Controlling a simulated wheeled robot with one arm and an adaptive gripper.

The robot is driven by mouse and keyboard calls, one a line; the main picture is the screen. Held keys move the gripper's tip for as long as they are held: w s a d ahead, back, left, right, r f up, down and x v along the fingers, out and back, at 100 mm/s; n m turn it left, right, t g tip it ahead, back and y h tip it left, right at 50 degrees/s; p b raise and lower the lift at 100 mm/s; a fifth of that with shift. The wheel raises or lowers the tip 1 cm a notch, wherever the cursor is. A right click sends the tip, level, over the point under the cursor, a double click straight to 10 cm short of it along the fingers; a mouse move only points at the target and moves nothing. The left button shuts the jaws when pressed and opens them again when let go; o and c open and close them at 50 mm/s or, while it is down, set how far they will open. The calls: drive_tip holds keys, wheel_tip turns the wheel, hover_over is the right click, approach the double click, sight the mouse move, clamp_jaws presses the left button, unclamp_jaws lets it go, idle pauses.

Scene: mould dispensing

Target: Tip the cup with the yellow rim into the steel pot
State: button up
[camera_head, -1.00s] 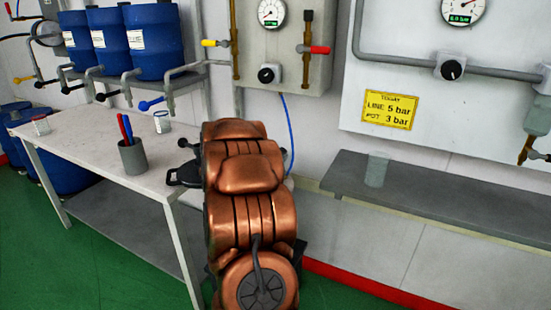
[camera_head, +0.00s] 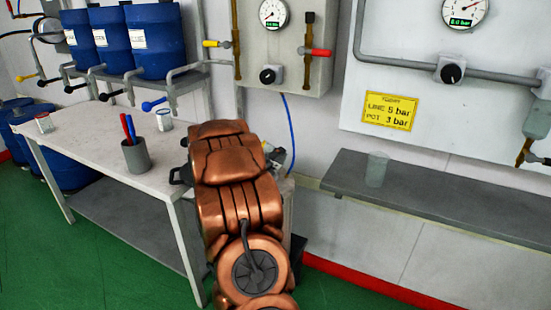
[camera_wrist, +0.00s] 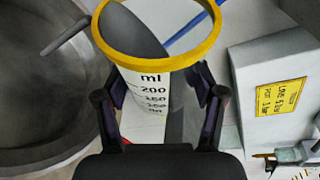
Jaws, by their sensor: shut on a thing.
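The cup with the yellow rim (camera_wrist: 150,98) is in the middle of the wrist view, white with black ml marks. My gripper (camera_wrist: 157,85) is shut on it, one dark finger on each side. Its mouth faces the wrist camera. A dark grey area shows inside; I cannot tell whether it is contents or shadow. The steel pot (camera_wrist: 22,150) is a wide grey round vessel left of the cup in the wrist view, with a grey rod across its rim. The cup appears beside the pot's opening. In the head view my copper arm hides the held cup, and the pot is not seen.
The white table (camera_head: 85,135) holds a grey pen holder (camera_head: 136,156) and two small cups (camera_head: 164,121) (camera_head: 44,123). Blue drums (camera_head: 155,40) with taps stand behind. A grey shelf (camera_head: 450,213) at right bears a translucent cup (camera_head: 376,170). A yellow sign (camera_head: 390,111) hangs above.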

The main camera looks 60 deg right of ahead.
sight(270, 151)
drive_tip(key=shift+w+p, duration=0.1)
drive_tip(key=shift+p, duration=0.6)
drive_tip(key=shift+w+a+r+n+h, duration=0.15)
drive_tip(key=shift+n+h, duration=0.15)
drive_tip(key=shift+n, duration=0.4)
drive_tip(key=shift+w+r+n+g+h+p, duration=0.15)
drive_tip(key=shift+r+n+g+h+p, duration=0.35)
drive_tip(key=shift+n+p, duration=0.55)
drive_tip(key=shift+w+a+r+n+h, duration=0.1)
drive_tip(key=shift+w+r+n+h, duration=0.25)
drive_tip(key=shift+n, duration=0.35)
drive_tip(key=shift+w+a+r+n+h, duration=0.15)
drive_tip(key=shift+r+n, duration=0.25)
drive_tip(key=shift+n, duration=0.25)
drive_tip(key=shift+r+t, duration=0.1)
drive_tip(key=shift+t, duration=0.2)
drive_tip(key=shift+n+p, duration=0.3)
drive_tip(key=shift+n+h, duration=0.3)
drive_tip(key=shift+n, duration=0.1)
idle(3.2)
